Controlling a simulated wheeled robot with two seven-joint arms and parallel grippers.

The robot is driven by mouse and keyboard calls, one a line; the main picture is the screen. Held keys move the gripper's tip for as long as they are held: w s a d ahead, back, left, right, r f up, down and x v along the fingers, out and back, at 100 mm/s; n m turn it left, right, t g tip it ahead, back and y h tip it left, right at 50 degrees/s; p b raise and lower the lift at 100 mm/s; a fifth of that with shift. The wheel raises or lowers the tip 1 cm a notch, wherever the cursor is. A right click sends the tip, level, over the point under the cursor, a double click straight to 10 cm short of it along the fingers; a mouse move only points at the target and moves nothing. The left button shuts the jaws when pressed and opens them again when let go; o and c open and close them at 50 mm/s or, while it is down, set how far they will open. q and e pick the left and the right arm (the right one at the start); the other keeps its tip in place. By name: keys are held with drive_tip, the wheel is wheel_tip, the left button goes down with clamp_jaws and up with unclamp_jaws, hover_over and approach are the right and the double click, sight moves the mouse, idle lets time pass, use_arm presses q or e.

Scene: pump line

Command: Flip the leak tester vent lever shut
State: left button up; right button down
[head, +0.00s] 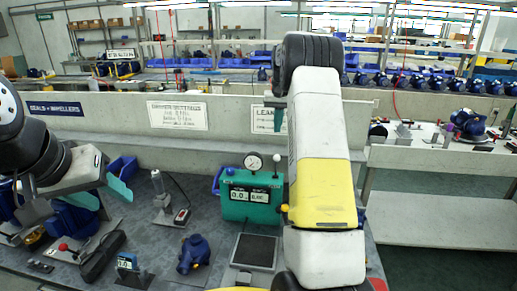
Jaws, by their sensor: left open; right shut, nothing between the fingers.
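The leak tester (251,209) is a green box with a lit display, standing on the grey bench near the middle. A round white pressure gauge (253,162) sits on its top. My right gripper (277,119) is above and beyond the tester, in front of the pale wall, shut and empty, partly hidden by my arm. My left gripper (104,192) is open and empty over the left of the bench, apart from the tester.
A blue pump body (194,252) and a dark square pad (255,250) lie before the tester. A metal post fixture (160,190) stands left of it. A small display unit (131,268) and a red-knobbed clamp (64,248) are at left. My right arm covers the tester's right side.

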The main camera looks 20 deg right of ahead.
drive_tip(key=shift+f, duration=0.15)
wheel_tip(320, 180, down, 9)
drive_tip(key=s+a, duration=0.1)
drive_tip(key=s, duration=0.1)
drive_tip(key=shift+s, duration=0.3)
drive_tip(key=shift+s+a+r, duration=0.1)
drive_tip(key=shift+r, duration=0.1)
idle(0.4)
